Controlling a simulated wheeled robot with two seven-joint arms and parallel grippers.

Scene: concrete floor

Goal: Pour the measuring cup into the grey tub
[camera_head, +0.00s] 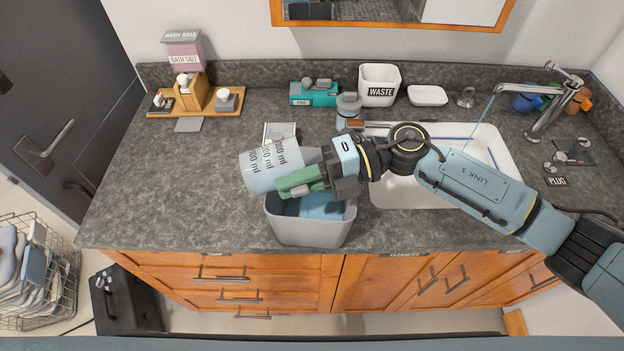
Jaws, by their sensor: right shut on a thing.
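My left gripper is not in view.
The white sink (505,180) lies right of the tub, under my right arm. A white waste bin (379,84), a teal box (314,94) and a wooden tray (222,108) stand along the back. The counter's left part (170,190) is clear.

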